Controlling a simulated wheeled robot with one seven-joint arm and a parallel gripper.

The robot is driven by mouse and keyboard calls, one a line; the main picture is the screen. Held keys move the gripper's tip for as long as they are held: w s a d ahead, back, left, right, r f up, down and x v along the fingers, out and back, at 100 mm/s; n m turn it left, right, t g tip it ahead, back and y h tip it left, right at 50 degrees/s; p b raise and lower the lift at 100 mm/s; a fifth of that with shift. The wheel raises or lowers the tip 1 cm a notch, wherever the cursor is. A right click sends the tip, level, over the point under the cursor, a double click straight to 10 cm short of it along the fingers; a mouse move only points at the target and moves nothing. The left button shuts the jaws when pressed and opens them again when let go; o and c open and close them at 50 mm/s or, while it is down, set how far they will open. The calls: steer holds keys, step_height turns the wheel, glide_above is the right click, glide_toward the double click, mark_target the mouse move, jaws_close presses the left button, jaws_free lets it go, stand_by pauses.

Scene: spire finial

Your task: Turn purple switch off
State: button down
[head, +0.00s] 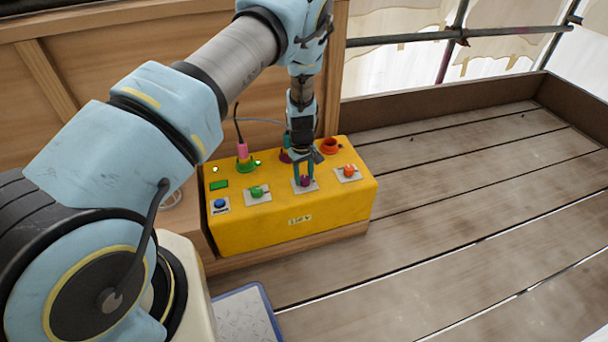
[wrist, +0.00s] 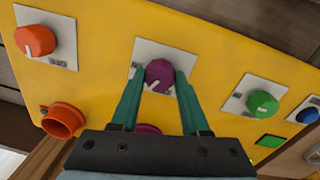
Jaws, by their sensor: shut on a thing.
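The purple switch (head: 305,182) is a round knob on a light square plate on the top of a yellow box (head: 290,232). In the wrist view the purple switch (wrist: 159,74) sits between the two teal fingers of my gripper (wrist: 155,90), which is shut on it. A pale pointer mark shows on the knob's lower left in that view. In the head view my gripper (head: 304,178) reaches down onto the knob from above. Its fingers hide part of the knob, and any label on its plate is partly covered.
A green knob (head: 257,191) and an orange-red knob (head: 348,171) flank the purple one. Planks to the right are clear.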

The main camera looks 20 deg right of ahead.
mark_target(303, 179)
steer(key=n, duration=0.5)
steer(key=shift+p, duration=0.3)
steer(key=shift+n, duration=0.4)
steer(key=shift+c, duration=2)
jaws_free()
steer(key=shift+r, duration=0.1)
step_height(303, 179, up, 11)
steer(key=p, duration=0.1)
steer(key=shift+s+a+f, duration=0.15)
steer(key=shift+a+f, duration=0.05)
